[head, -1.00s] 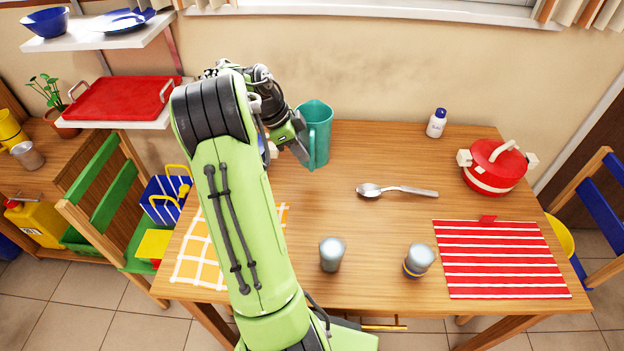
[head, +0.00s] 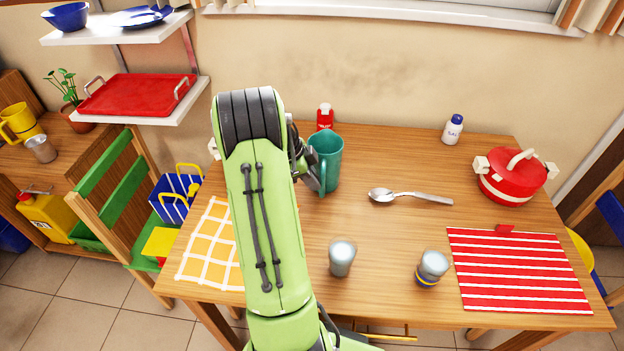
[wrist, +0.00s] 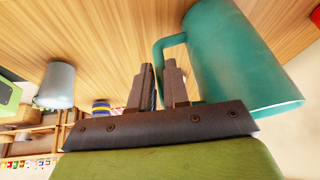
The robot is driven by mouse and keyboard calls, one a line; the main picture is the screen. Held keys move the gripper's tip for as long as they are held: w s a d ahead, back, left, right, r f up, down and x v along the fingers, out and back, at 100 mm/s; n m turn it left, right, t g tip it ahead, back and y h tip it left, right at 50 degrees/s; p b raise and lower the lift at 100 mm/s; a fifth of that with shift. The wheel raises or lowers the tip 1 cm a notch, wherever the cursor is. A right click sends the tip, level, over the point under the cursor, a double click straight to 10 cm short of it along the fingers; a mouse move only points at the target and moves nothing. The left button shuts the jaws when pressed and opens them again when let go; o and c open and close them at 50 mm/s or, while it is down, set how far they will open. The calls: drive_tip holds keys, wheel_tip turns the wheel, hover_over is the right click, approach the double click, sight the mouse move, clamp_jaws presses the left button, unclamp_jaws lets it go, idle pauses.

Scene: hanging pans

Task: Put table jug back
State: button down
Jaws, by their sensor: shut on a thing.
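The teal table jug (head: 331,155) stands upright or nearly so over the back left part of the wooden table. I cannot tell whether its base touches the table. My gripper (head: 314,176) is at its handle on the near left side, partly hidden by my green arm. In the wrist view the jug (wrist: 240,60) fills the upper right. My two fingers (wrist: 158,85) sit on either side of its handle (wrist: 161,52) and are shut on it.
A red bottle (head: 325,116) stands just behind the jug. A spoon (head: 410,197) lies to its right. Two cups (head: 342,258) (head: 433,268) stand near the front, with a striped red mat (head: 520,270) and a red pot (head: 512,180) at right. A salt bottle (head: 453,130) stands behind.

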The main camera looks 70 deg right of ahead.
drive_tip(key=shift+f, duration=0.1)
drive_tip(key=c, duration=1.1)
unclamp_jaws()
